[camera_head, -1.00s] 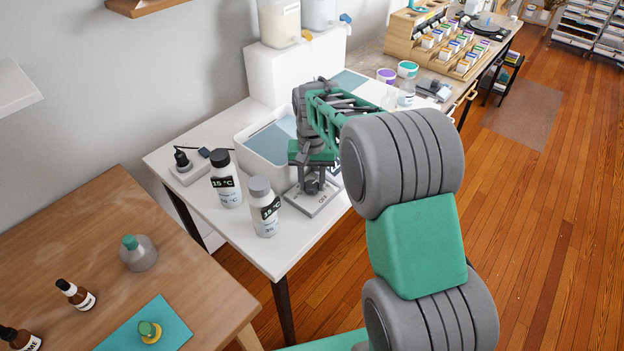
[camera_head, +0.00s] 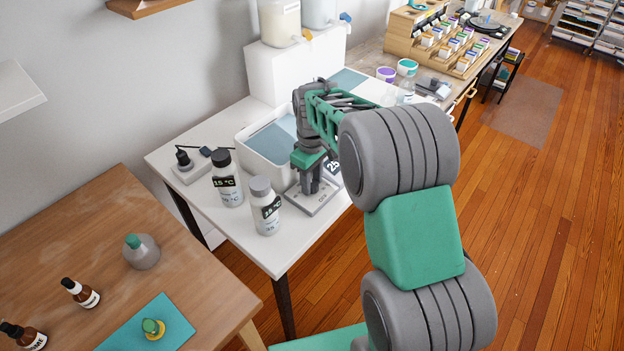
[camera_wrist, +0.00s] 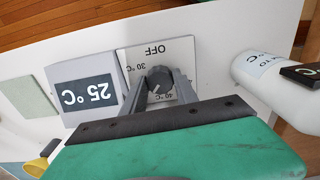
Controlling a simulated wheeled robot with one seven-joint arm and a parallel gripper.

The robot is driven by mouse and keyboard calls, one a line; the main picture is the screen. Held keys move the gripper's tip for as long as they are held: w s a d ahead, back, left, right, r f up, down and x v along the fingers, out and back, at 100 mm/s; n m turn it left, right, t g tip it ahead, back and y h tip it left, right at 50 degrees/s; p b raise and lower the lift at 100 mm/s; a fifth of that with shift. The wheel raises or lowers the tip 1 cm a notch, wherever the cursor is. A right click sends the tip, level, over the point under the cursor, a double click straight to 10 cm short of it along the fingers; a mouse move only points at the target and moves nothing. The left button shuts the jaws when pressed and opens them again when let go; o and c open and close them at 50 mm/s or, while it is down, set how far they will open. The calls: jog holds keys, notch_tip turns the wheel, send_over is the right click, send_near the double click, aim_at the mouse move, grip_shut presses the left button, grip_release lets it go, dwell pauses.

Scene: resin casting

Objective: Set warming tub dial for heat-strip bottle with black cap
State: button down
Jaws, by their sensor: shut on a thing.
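The grey dial (camera_wrist: 160,76) sits on a pale plate (camera_wrist: 128,58) marked OFF, 30 °C and 40 °C. My gripper (camera_wrist: 161,84) is shut on the dial, one finger on each side. The dial's white mark points to the lower left in the wrist view, on the 40 °C side of the 30 °C label. My gripper also shows in the head view (camera_head: 312,189), in front of the white warming tub (camera_head: 248,150).
A grey-capped bottle (camera_head: 265,212) with a similar strip stands close to my gripper. A display (camera_wrist: 82,92) beside the dial reads 25 °C. A black plug device (camera_head: 186,168) lies at the table's left. A wooden table (camera_head: 195,265) holds brown bottles and a teal mat.

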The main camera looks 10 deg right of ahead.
aim_at(312, 183)
jog(key=n, duration=0.4)
jog(key=shift+r+n, duration=0.1)
jog(key=shift+n, duration=0.2)
jog(key=shift+n+p, duration=0.3)
jog(key=shift+n, duration=1.7)
jog(key=c, duration=0.9)
grip_release()
jog(key=shift+c, duration=0.2)
notch_tip(312, 183, up, 8)
jog(key=shift+f, duration=0.15)
